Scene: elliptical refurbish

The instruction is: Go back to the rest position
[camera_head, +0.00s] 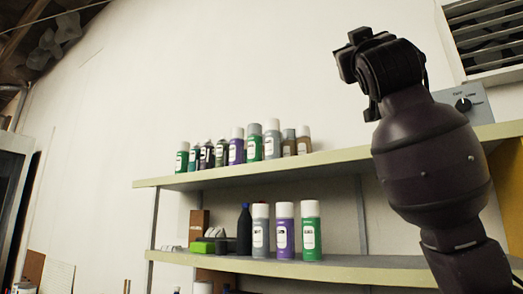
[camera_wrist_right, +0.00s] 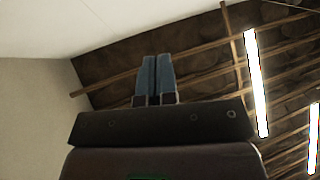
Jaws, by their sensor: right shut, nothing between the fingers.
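My right arm rises at the right of the head view, in front of the shelf. Its wrist end is at the top, and the fingers cannot be made out there. In the right wrist view my right gripper (camera_wrist_right: 155,78) points up toward the ceiling. Its two blue-grey fingers are together with nothing between them. My left gripper is in neither view.
An upper shelf (camera_head: 340,158) holds a row of spray cans (camera_head: 237,148). A lower shelf (camera_head: 370,273) holds several cans, a dark bottle (camera_head: 244,230) and small boxes. A grey control box (camera_head: 463,103) stands behind my right arm. A vent (camera_head: 490,38) is at top right.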

